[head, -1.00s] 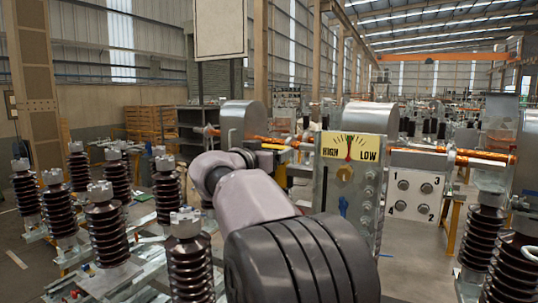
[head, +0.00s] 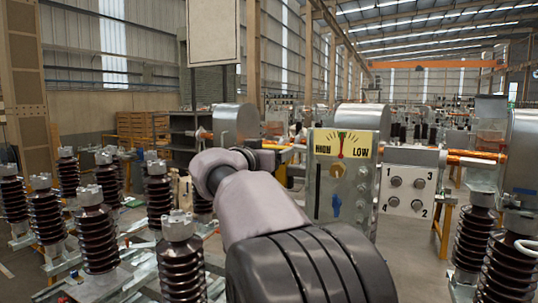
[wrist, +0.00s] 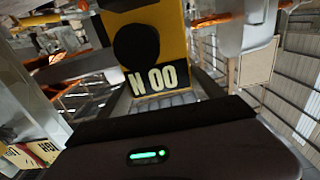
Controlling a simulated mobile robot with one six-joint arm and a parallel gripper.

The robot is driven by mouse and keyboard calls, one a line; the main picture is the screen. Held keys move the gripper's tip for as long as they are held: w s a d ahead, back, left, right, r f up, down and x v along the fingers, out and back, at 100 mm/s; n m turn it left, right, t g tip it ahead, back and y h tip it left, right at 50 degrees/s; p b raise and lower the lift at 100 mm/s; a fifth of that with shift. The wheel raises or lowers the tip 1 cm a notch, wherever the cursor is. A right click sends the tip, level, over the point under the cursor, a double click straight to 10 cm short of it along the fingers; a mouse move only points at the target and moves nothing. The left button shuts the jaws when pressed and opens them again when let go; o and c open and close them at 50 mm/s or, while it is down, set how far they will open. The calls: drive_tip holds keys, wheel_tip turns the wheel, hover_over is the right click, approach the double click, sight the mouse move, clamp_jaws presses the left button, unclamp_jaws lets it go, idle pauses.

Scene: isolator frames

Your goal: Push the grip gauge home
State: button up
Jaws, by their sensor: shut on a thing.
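In the head view my gripper (head: 276,155) is at the far end of my arm, just left of the HIGH/LOW panel; the gauge is not clear there. I cannot tell how the gauge sits against anything behind it.
Dark ribbed insulators (head: 98,238) crowd the left, more (head: 472,240) the right. A metal cylinder (head: 235,124) stands behind.

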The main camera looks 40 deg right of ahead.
drive_tip(key=shift+w+r, duration=0.1)
drive_tip(key=shift+w+a, duration=0.25)
drive_tip(key=shift+w, duration=0.35)
drive_tip(key=shift+w+a, duration=0.25)
drive_tip(key=shift+w, duration=0.35)
drive_tip(key=shift+w+a, duration=0.25)
drive_tip(key=shift+w, duration=0.35)
drive_tip(key=shift+b, duration=1.1)
idle(0.5)
